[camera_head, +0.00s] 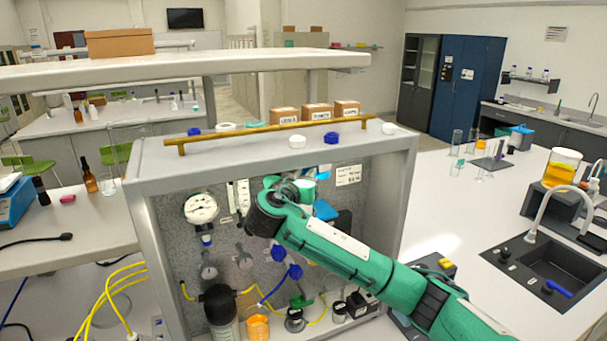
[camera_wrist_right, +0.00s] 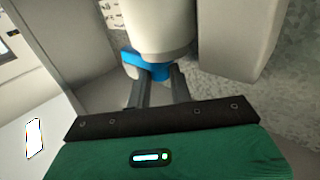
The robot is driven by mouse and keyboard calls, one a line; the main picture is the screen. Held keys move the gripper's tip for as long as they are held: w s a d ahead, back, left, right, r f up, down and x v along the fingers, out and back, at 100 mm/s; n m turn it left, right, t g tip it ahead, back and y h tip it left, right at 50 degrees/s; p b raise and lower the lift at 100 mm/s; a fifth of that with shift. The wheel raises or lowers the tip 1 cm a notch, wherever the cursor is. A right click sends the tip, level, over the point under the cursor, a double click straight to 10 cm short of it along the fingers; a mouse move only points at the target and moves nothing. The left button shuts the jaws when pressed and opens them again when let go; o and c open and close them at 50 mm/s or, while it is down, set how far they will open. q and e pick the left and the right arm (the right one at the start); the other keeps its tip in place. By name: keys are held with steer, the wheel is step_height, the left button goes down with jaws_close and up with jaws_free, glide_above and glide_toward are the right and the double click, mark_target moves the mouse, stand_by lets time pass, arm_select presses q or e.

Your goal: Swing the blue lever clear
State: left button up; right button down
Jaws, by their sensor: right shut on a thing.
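In the right wrist view the blue lever (camera_wrist_right: 133,60) sits at the lower end of a white cylindrical body (camera_wrist_right: 160,25). Part of the lever lies between the fingertips of my right gripper (camera_wrist_right: 158,78), which is shut on it. The lever's arm sticks out to the left of the fingers. In the head view my right arm reaches in from the lower right into the open rig cabinet (camera_head: 270,160). Its wrist hides the fingertips and the lever's grip there. My left gripper is in neither view.
A pressure gauge (camera_head: 201,209) is left of my right wrist. Blue valve handles (camera_head: 287,262), yellow tubes and a black-topped vessel (camera_head: 221,303) are below. A brass rail (camera_head: 270,132) runs along the cabinet top. In the wrist view a pale block stands close right of the fingers.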

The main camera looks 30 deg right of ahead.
mark_target(322, 177)
steer(key=shift+f+b, duration=0.25)
steer(key=shift+b, duration=0.3)
steer(key=s+d+n+t+y+b, duration=0.1)
steer(key=n+t+y+b, duration=0.1)
steer(key=n+y, duration=0.1)
steer(key=s+d+n+t+y+b, duration=0.1)
steer(key=n+t+y+b, duration=0.1)
steer(key=y, duration=0.3)
steer(key=s+d+n+t+y+b, duration=0.1)
steer(key=n+t+y+b, duration=0.1)
steer(key=n+y+b, duration=0.1)
steer(key=shift+s+r+n+y+b, duration=0.25)
steer(key=shift+s+n+y+b, duration=0.15)
steer(key=shift+y+b, duration=0.2)
steer(key=n+y, duration=0.1)
steer(key=d+n+y, duration=0.1)
steer(key=y, duration=0.1)
steer(key=shift+s, duration=0.2)
steer(key=shift+d+n+g+y+b, duration=0.75)
steer(key=shift+n+g+y+b, duration=0.3)
steer(key=shift+n+y, duration=0.75)
steer(key=shift+d+n+g+y+b, duration=0.8)
steer(key=shift+n+g+y, duration=0.4)
steer(key=shift+y, duration=1.05)
steer(key=shift+d+n+g+y+b, duration=0.9)
steer(key=shift+n+y, duration=0.6)
steer(key=shift+y, duration=0.55)
steer(key=shift+a+g, duration=0.15)
steer(key=shift+g, duration=0.2)
